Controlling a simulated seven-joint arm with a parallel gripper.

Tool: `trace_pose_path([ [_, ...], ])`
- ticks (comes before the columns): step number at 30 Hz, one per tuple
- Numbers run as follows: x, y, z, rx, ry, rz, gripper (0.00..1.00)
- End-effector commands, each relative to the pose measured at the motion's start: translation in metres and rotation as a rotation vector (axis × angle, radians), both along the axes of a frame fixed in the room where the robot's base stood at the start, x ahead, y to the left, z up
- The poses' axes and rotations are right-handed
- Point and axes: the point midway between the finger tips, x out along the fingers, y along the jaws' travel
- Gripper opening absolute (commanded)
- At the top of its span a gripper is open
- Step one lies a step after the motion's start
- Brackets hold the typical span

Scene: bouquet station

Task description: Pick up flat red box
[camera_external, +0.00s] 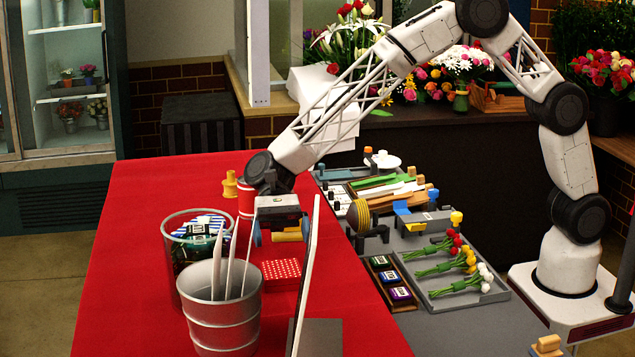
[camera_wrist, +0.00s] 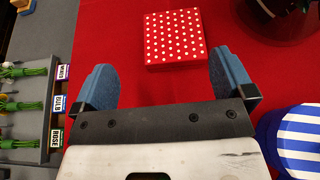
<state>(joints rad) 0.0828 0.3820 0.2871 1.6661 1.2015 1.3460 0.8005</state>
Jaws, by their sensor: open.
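The flat red box with white dots (camera_external: 281,273) lies on the red tablecloth. It also shows in the wrist view (camera_wrist: 174,37), ahead of and between the blue finger pads. My gripper (camera_external: 277,236) is above the table near the box, pointing down. In the wrist view my gripper (camera_wrist: 165,78) is open, its two blue fingers apart with nothing between them. The box looks untouched; how high the fingers are above it is hard to tell.
A thin upright panel (camera_external: 307,275) is just right of the box. A blue-striped item (camera_wrist: 299,138) is at lower right. Flower trays (camera_external: 468,291) are on the right.

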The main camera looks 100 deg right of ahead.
Motion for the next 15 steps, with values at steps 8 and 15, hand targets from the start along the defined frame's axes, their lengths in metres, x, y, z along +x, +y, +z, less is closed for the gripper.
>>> trace_pose_path([
  [8, 0.0125, -0.0006, -0.0099, 0.029, 0.027, -0.023, 1.00],
  [15, 0.0122, -0.0004, -0.0099, 0.028, 0.027, -0.023, 1.00],
])
